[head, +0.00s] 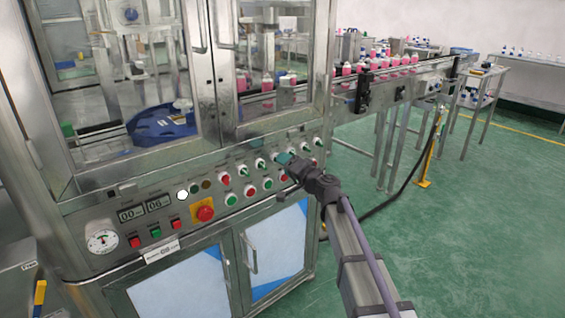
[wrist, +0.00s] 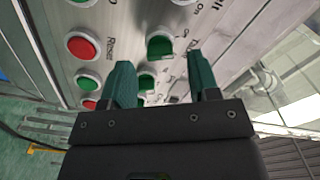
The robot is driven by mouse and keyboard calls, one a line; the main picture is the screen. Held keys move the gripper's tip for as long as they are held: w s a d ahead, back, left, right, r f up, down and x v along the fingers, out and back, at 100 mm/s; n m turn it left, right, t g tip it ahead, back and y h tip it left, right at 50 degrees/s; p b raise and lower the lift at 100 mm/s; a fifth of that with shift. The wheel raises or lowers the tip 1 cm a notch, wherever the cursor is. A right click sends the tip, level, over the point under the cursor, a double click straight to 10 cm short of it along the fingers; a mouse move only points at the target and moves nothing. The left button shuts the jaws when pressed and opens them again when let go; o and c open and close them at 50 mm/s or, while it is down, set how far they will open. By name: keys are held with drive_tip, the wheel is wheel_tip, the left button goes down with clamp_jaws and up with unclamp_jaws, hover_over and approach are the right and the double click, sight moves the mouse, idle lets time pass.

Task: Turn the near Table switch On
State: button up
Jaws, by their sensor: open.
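The control panel (head: 150,215) carries a row of green rotary switches on white collars. In the wrist view, one green switch (wrist: 160,45) sits just past the fingertips and another green switch (wrist: 146,82) shows between the fingers, partly hidden by my gripper body. Lettering beginning "Ta" stands beside the right finger. I cannot tell for sure which knob is the near Table switch or its setting. My gripper (wrist: 160,70) is open, its two teal fingers spread around the space between these knobs, with nothing held. In the head view my gripper (head: 287,161) is at the panel's right part.
Red and green push buttons (wrist: 82,45) lie left of the fingers. A red emergency stop on yellow (head: 205,212) is further left on the panel. Cabinet doors (head: 245,255) with handles are below. A conveyor (head: 420,70) with pink bottles extends right.

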drive_tip(key=x, duration=0.3)
drive_tip(key=c, duration=0.9)
drive_tip(key=shift+m, duration=0.4)
drive_tip(key=m, duration=1.1)
drive_tip(key=shift+s, duration=0.1)
drive_tip(key=shift+m, duration=0.3)
drive_tip(key=o, duration=0.9)
